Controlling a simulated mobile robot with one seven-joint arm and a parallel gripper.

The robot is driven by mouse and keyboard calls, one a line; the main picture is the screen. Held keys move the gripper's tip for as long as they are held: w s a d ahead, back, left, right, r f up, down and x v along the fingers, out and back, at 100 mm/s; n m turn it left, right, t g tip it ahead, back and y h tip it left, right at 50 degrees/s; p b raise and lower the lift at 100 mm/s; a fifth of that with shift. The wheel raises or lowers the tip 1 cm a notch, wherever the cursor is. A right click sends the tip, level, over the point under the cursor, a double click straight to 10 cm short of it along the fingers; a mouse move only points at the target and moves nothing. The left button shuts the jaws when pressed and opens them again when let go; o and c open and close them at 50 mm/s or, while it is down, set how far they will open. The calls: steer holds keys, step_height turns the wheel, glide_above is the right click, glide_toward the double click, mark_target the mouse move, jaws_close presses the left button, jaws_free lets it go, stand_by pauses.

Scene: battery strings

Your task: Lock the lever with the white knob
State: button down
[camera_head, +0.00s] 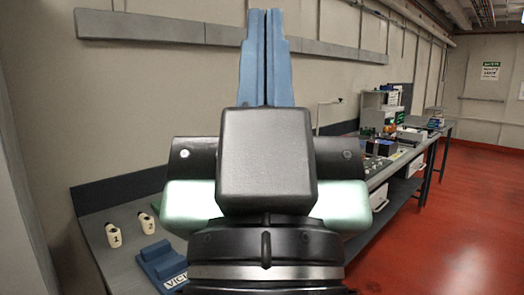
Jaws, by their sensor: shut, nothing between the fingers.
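My gripper (267,14) fills the middle of the head view. Its two blue fingers are together and point up in front of the wall, with nothing between them. No lever with a white knob can be made out for certain. A small thin pale piece (339,101) shows at the wall to the right of the fingers, too small to identify. My gripper's dark body hides the middle of the bench.
A long grey bench (130,262) runs along the wall into the distance. Two whitish cylinders, marked 1 (114,236) and 2 (147,223), and a blue block (163,266) are at its near left. Equipment (382,108) stands farther right. The red floor (440,230) is clear.

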step_height(320, 180, up, 13)
steer(key=p, duration=1)
steer(key=shift+f, duration=0.1)
